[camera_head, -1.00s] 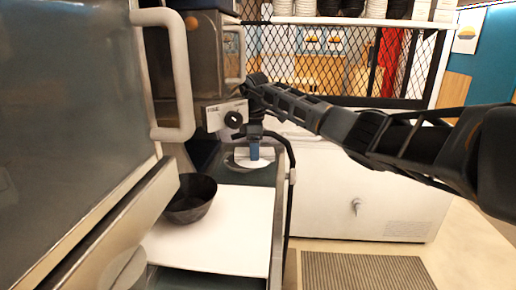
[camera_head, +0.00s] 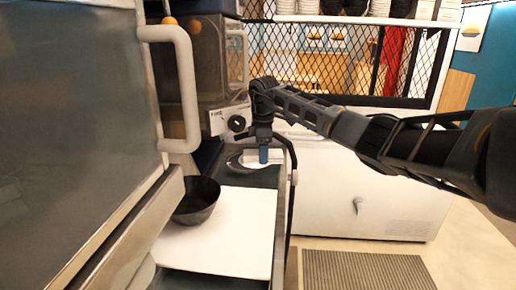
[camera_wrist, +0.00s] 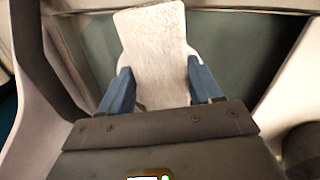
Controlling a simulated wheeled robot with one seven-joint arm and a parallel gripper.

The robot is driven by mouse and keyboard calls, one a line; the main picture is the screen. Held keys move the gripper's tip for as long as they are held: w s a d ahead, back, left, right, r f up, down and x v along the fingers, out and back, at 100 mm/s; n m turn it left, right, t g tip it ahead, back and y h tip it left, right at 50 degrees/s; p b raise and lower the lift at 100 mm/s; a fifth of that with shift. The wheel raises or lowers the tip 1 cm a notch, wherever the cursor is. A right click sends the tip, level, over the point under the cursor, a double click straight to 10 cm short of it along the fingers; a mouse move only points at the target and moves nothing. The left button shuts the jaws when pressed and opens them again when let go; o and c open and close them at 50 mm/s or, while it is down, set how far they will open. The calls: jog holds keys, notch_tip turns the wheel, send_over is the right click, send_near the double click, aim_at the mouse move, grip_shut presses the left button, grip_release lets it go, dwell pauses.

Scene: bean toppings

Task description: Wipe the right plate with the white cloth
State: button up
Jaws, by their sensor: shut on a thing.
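My gripper (camera_head: 263,156) is above the far end of the dark counter, pointing down. In the wrist view its two blue fingers (camera_wrist: 160,78) stand on either side of the white cloth (camera_wrist: 153,40), which is pale, speckled and stiff-looking. The gripper is shut on the cloth. A light round plate (camera_head: 238,162) lies under it on the counter, mostly covered by the cloth and gripper. In the wrist view the plate's pale edge shows beside the cloth. Whether the cloth presses on the plate I cannot tell.
A black bowl (camera_head: 197,203) stands on a white board (camera_head: 235,250) at the near end of the counter. A steel cabinet with a white handle (camera_head: 180,90) is close on the left. A dark rail (camera_head: 290,190) runs along the counter's right side. Open floor lies right.

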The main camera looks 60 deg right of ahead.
jog(key=shift+s+d, duration=0.15)
jog(key=shift+s, duration=0.2)
jog(key=shift+w+a+p, duration=0.25)
jog(key=shift+w+a, duration=0.1)
jog(key=shift+w, duration=0.45)
jog(key=shift+w+a+p, duration=0.2)
jog(key=shift+w+a, duration=0.15)
jog(key=shift+w, duration=0.4)
